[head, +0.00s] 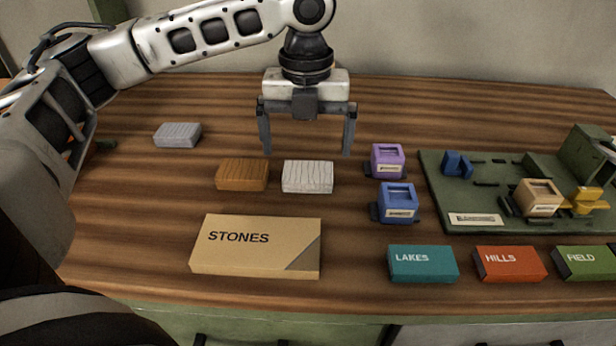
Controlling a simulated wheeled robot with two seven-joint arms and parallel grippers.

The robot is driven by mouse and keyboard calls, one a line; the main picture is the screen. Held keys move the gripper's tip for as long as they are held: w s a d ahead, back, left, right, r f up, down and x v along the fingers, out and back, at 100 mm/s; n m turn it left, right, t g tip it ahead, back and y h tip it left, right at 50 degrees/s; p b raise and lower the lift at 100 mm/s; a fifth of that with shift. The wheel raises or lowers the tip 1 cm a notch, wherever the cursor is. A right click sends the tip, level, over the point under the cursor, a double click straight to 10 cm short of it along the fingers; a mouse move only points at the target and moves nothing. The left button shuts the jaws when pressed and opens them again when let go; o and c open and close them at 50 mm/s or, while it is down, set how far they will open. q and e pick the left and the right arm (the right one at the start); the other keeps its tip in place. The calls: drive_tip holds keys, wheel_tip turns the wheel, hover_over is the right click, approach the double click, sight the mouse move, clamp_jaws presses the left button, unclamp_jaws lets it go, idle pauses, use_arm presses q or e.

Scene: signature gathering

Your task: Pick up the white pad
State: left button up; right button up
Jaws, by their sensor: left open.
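The white pad (308,177) is a small pale block with a streaked top, lying on the wooden table in the head view. My left gripper (307,152) points down with its two fingers wide apart, and it is empty. In the picture the fingertips are just behind and above the white pad, with the right finger past the pad's right edge and the left finger past its left edge. The gap in height cannot be told exactly. My right gripper is not in view.
A brown pad (242,175) lies close left of the white pad, and a grey pad (178,135) farther back left. A STONES box (256,247) is in front. Purple (388,160) and blue (397,202) stamps stand right, beside a green board (440,190). LAKES (422,264), HILLS and FIELD boxes line the front.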

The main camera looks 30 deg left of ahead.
sight(308, 171)
use_arm(q)
wheel_tip(308, 171, down, 5)
drive_tip(key=shift+d+f+b, duration=0.1)
drive_tip(key=shift+b, duration=0.3)
drive_tip(key=c, duration=1)
drive_tip(key=shift+r, duration=0.2)
